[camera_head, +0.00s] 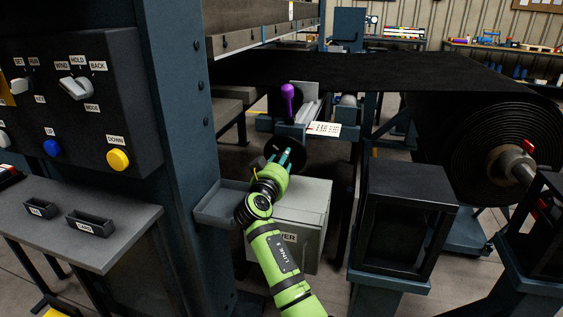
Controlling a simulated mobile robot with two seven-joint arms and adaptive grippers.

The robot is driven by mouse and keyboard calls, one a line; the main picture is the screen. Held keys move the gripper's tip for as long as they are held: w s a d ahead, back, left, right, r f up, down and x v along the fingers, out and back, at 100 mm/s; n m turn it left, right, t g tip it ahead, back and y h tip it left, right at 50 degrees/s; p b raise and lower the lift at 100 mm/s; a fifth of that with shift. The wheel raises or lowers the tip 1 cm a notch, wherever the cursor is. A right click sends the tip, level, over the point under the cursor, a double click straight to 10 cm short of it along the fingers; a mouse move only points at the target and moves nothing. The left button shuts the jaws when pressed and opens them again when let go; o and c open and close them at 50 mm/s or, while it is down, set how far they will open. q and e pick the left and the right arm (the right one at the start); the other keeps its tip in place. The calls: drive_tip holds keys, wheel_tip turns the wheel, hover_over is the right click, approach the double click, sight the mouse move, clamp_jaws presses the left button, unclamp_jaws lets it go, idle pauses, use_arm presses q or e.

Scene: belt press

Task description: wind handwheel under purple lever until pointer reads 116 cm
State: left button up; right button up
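The purple lever (288,98) stands upright on the machine frame in the middle of the view. Below it is a dark round handwheel (296,146). A white scale plate (323,129) with red and dark marks sits right of the lever; its pointer and reading are too small to make out. My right gripper (284,157), on the green arm rising from the bottom, has its teal fingers in front of the handwheel and hides part of it. I cannot tell whether the fingers touch or hold the wheel. My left gripper is not in view.
A control panel (82,103) with knobs and buttons is on the left, above a grey side table (85,238). A grey cabinet (303,210) and tray stand under the gripper. A dark open box frame (402,220) and a large belt roll (480,140) are right.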

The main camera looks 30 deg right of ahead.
drive_tip(key=n, duration=0.3)
drive_tip(key=shift+f, duration=0.2)
drive_tip(key=shift+n+p, duration=0.5)
drive_tip(key=shift+n, duration=0.5)
drive_tip(key=n+p, duration=0.2)
drive_tip(key=n, duration=0.3)
drive_tip(key=shift+s+d, duration=0.1)
drive_tip(key=shift+n+p, duration=0.45)
drive_tip(key=shift+n, duration=0.25)
drive_tip(key=shift+n+p, duration=0.5)
drive_tip(key=shift+n, duration=0.4)
drive_tip(key=n+p, duration=0.1)
drive_tip(key=n, duration=0.1)
drive_tip(key=shift+n, duration=0.3)
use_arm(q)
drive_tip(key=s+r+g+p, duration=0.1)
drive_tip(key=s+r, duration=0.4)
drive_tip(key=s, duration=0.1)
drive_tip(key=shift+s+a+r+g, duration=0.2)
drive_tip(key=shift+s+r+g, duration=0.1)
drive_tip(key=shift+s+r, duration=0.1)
use_arm(e)
drive_tip(key=shift+n, duration=0.6)
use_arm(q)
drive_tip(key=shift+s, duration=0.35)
use_arm(e)
drive_tip(key=shift+f, duration=0.1)
